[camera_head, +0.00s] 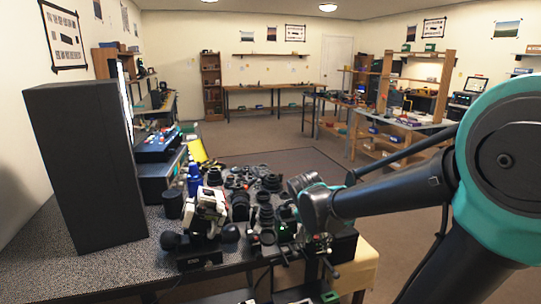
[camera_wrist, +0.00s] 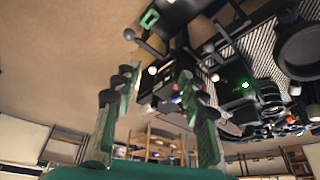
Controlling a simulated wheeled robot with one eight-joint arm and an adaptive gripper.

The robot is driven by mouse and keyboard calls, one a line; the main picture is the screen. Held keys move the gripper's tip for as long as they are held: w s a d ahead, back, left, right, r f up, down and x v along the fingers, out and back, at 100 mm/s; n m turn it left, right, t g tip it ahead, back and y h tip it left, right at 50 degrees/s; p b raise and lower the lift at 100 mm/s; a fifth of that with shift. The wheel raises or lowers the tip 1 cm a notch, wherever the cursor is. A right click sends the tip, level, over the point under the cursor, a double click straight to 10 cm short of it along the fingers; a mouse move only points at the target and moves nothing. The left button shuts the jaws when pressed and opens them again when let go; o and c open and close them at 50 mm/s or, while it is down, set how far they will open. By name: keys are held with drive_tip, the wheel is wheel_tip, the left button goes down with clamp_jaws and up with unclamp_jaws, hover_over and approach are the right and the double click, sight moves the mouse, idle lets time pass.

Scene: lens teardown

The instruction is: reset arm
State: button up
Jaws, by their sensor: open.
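My arm reaches in from the right of the head view, and its wrist (camera_head: 316,208) is over the front right part of the cluttered table (camera_head: 85,248). My gripper (camera_wrist: 158,76) shows in the wrist view as two green and black fingers standing well apart, with nothing held between them. In the head view the fingers are hard to tell from the dark parts behind and below the wrist. The wrist view is upside down. Dark rods with round knobs (camera_wrist: 130,35) and a black part with a green square (camera_wrist: 149,19) lie beyond the fingertips.
Several black lens parts (camera_head: 240,205) crowd the table near my wrist. A white and black device (camera_head: 208,208) stands left of them. A tall dark panel (camera_head: 85,165) stands at the left. A pale wooden block (camera_head: 357,268) is at the right edge. Open floor (camera_head: 400,215) lies beyond the arm.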

drive_tip(key=s+d+f+n+y, duration=0.2)
drive_tip(key=s+d+f+n, duration=0.2)
drive_tip(key=s+f+n, duration=0.3)
drive_tip(key=s+n, duration=0.1)
drive_tip(key=s, duration=0.1)
drive_tip(key=shift+s+d+f+t+y, duration=0.15)
drive_tip(key=shift+s+f+t+y, duration=0.05)
drive_tip(key=shift+s+t+y, duration=0.2)
